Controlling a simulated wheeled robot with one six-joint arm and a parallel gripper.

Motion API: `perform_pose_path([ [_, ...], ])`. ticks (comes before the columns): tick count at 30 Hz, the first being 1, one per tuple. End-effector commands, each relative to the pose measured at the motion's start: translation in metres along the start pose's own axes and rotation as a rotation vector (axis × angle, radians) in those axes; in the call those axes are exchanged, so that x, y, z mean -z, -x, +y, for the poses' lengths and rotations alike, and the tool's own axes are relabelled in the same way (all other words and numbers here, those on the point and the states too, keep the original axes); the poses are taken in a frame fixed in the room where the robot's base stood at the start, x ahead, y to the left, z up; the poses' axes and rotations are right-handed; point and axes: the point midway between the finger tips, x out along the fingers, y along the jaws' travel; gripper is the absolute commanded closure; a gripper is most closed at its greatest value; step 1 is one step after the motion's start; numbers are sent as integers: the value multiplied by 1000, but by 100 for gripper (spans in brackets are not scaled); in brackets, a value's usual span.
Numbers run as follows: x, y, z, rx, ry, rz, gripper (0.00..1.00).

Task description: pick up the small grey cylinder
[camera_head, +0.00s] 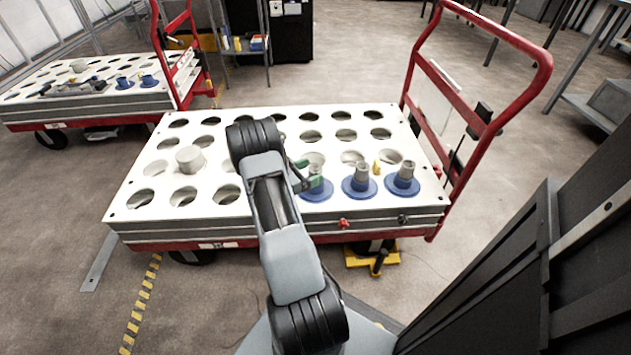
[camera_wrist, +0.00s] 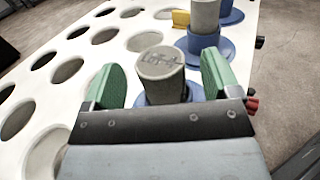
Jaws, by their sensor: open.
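A small grey cylinder (camera_wrist: 163,88) with dark markings on its top stands upright on a blue round base, between my gripper's two green fingers in the wrist view. My gripper (camera_wrist: 164,73) is open, with a visible gap on each side of the cylinder. In the head view my gripper (camera_head: 308,174) is over the front middle of the white cart top, and it partly hides this cylinder. Its blue base (camera_head: 317,193) shows below the fingers. The cylinder's lower part is hidden by my gripper in the wrist view.
Two more grey cylinders on blue bases (camera_head: 360,187) (camera_head: 402,185) stand to the right, with a small yellow piece (camera_head: 377,168) between them. A wider grey cylinder (camera_head: 190,158) stands at left. The white top (camera_head: 150,207) has many round holes. A red handle (camera_head: 488,130) rises at right.

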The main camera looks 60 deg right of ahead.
Motion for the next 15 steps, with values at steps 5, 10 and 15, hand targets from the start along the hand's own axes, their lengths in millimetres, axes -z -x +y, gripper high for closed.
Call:
perform_pose_path([
  [5,1,-19,0,1,-2,-1,18],
  [10,0,-23,0,-1,-1,0,18],
  [15,0,-23,0,-1,-1,0,19],
])
